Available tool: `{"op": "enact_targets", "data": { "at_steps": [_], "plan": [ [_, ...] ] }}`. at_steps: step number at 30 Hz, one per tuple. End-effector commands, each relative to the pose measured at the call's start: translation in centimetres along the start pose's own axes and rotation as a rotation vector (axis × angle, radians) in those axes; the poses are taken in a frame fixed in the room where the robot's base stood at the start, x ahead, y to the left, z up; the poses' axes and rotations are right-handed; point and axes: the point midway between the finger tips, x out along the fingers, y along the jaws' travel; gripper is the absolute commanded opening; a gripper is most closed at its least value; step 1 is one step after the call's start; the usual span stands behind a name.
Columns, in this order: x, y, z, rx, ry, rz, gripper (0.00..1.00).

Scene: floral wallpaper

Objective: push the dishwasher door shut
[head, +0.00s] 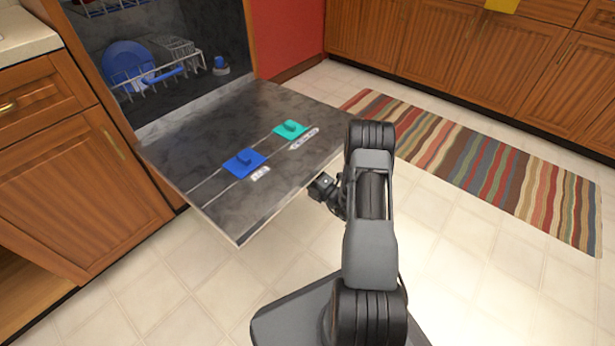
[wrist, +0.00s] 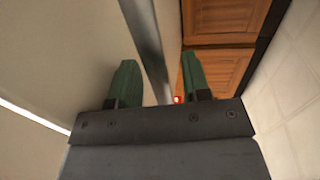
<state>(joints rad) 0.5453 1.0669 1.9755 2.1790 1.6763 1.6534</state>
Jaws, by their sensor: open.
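The dishwasher door (head: 235,207) is lowered open, its dark inner face turned up, with a blue and a teal dispenser part on it. The open dishwasher cavity (head: 215,30) shows behind it. My gripper (head: 325,187) is at the door's right outer edge, partly hidden by my arm. In the wrist view my gripper (wrist: 159,82) is open, its two green fingers apart with nothing held. A pale panel with a metal strip (wrist: 147,45) runs close beyond the fingers, probably the door's outer side and edge. I cannot tell whether they touch.
A lower rack (head: 150,80) holding a blue plate (head: 125,60) sits inside the cavity. Wooden cabinets (head: 455,50) line the back right, and one (head: 70,165) stands left of the door. A striped rug (head: 490,175) lies at right. The tiled floor (head: 180,290) in front is clear.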

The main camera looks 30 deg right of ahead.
Motion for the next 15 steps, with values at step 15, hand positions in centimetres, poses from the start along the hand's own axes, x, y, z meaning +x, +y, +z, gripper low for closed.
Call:
{"op": "enact_targets", "data": {
  "at_steps": [15],
  "plan": [
    [0.12, 0.02, 0.02, 0.0, 0.0, 0.0, 0.24]
  ]
}}
